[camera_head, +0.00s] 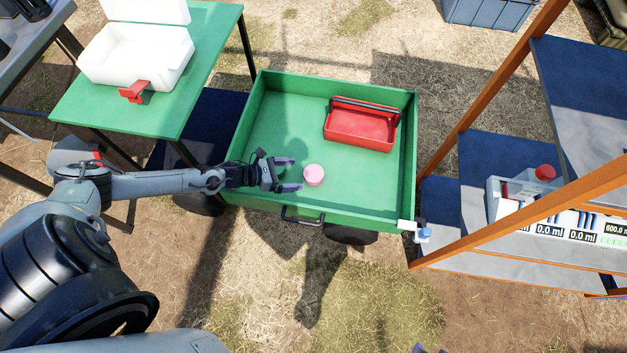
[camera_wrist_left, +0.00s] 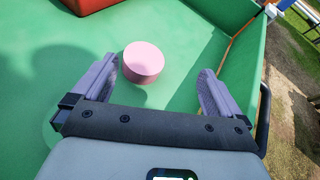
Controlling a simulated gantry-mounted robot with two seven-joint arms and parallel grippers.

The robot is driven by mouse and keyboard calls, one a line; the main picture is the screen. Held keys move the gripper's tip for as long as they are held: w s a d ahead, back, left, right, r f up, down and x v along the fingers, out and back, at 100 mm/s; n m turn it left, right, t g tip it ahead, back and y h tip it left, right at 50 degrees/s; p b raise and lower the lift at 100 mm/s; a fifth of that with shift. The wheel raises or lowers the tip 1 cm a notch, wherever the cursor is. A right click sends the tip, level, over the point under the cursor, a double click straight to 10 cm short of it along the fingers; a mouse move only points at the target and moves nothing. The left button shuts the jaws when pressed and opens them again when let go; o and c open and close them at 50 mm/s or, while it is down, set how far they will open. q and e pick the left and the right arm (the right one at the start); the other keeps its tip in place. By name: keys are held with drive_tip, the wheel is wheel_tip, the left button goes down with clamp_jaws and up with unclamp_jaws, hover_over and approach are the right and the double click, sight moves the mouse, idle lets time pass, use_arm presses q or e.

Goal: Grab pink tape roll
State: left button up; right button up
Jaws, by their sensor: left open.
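The pink tape roll (camera_head: 314,175) lies on the floor of the green cart (camera_head: 270,115), near its front wall. My left gripper (camera_head: 291,174) is open just to the left of the roll, with its fingers pointing toward it. In the left wrist view the pink roll (camera_wrist_left: 143,62) sits ahead of and between the two open fingertips (camera_wrist_left: 157,78). There is a gap between the roll and each finger. My right gripper is not in view.
A red tool tray (camera_head: 360,127) with a dark handle stands in the cart behind the roll. The cart's front wall (camera_head: 340,215) is close to my gripper. A green table (camera_head: 165,105) with an open white case (camera_head: 135,55) stands left; orange-framed shelves (camera_head: 480,180) stand right.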

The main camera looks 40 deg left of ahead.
sight(312, 173)
use_arm(q)
drive_tip(key=a+f+m+b, duration=0.2)
drive_tip(key=shift+s+a+f, duration=0.1)
drive_tip(key=shift+a+f, duration=0.15)
drive_tip(key=shift+f, duration=0.1)
drive_tip(key=shift+w+f+h, duration=0.15)
drive_tip(key=shift+w+h, duration=0.05)
drive_tip(key=shift+h, duration=0.1)
drive_tip(key=b+x, duration=0.2)
drive_tip(key=x, duration=0.2)
drive_tip(key=shift+w+d+f, duration=0.2)
drive_tip(key=shift+w+d, duration=0.05)
drive_tip(key=shift+b+x, duration=1.4)
drive_tip(key=shift+x, duration=0.95)
drive_tip(key=shift+w+d+f, duration=0.2)
drive_tip(key=shift+w+d, duration=0.1)
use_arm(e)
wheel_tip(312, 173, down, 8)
use_arm(q)
drive_tip(key=shift+s+a, duration=0.1)
drive_tip(key=shift+c, duration=0.5)
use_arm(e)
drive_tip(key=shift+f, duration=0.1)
use_arm(q)
drive_tip(key=c, duration=0.9)
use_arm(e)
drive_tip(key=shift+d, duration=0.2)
